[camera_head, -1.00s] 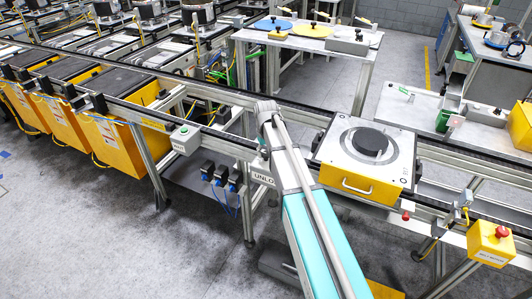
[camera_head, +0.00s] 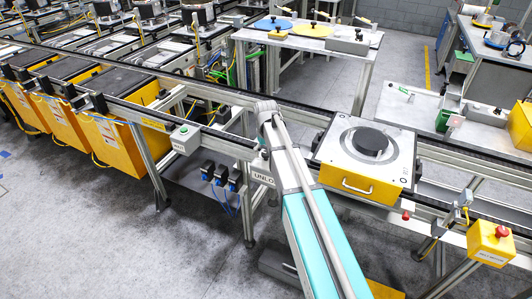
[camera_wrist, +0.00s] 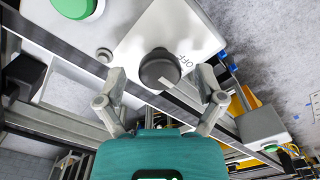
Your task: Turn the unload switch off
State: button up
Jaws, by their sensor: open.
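In the wrist view, a black round switch knob (camera_wrist: 159,69) sits on a pale box (camera_wrist: 188,28) with the word OFF printed to the right of the knob. My gripper (camera_wrist: 161,86) is open, one finger on each side of the knob. The fingers look apart from the knob, but I cannot tell how far their tips are from the box. In the head view, my arm covers the gripper and the switch. A sign that begins UNLO (camera_head: 263,178) shows on the rail beside my arm, its end hidden.
A green button (camera_wrist: 74,7) is at the upper left in the wrist view. In the head view, a pallet with a yellow front (camera_head: 360,186) stands on the conveyor right of my arm. A yellow box with a red button (camera_head: 491,243) is at the lower right.

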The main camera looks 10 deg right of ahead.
aim_at(266, 153)
jog(key=shift+m, duration=0.3)
jog(key=m, duration=1.1)
jog(key=shift+m, duration=0.3)
notch_tip(266, 153, up, 14)
jog(key=p, duration=1.4)
jog(key=s+f+n+b, duration=0.5)
jog(key=s+f+b, duration=0.3)
jog(key=s, duration=0.3)
jog(key=s+d+f+n+b, duration=0.1)
jog(key=s+f+n+b, duration=0.4)
jog(key=s+f+b, duration=0.4)
jog(key=shift+s+f+b, duration=0.3)
jog(key=shift+s+b, duration=0.05)
jog(key=shift+s, duration=1.1)
dwell(0.8)
